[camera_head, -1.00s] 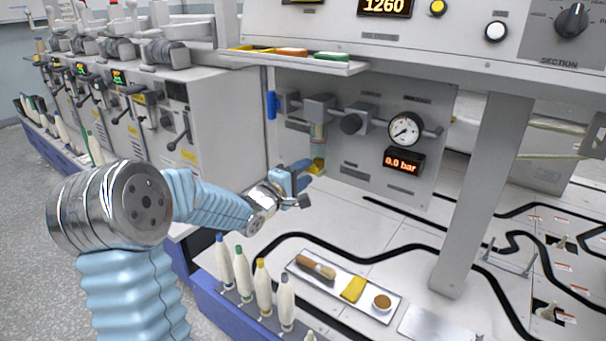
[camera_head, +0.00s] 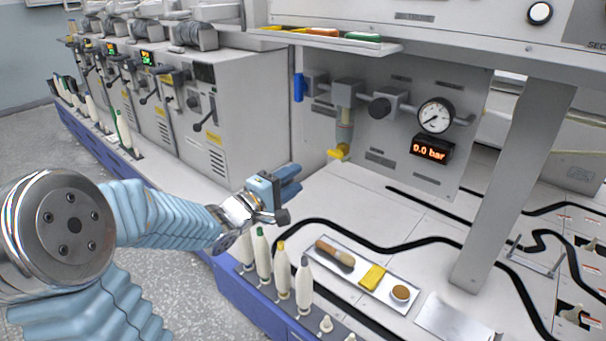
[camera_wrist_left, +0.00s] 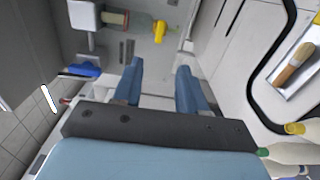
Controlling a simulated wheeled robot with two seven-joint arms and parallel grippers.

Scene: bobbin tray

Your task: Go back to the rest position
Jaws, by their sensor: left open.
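My left gripper (camera_head: 287,181) is in the middle of the head view, above the left edge of the white worktop. Its two blue fingers are apart with nothing between them. In the left wrist view the fingers (camera_wrist_left: 158,85) also show open and empty. The yellow knob (camera_head: 339,152) under the filter unit on the grey panel is clear of the gripper, to its right and beyond it; it also shows in the left wrist view (camera_wrist_left: 160,32). My right gripper is in neither view.
Several white bobbins (camera_head: 282,270) stand in a row just below my left gripper. A white tray (camera_head: 350,276) holds a brush (camera_head: 334,253), a yellow cloth (camera_head: 372,277) and a small round cup (camera_head: 400,293). A grey post (camera_head: 512,190) stands at the right. Machines line the left.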

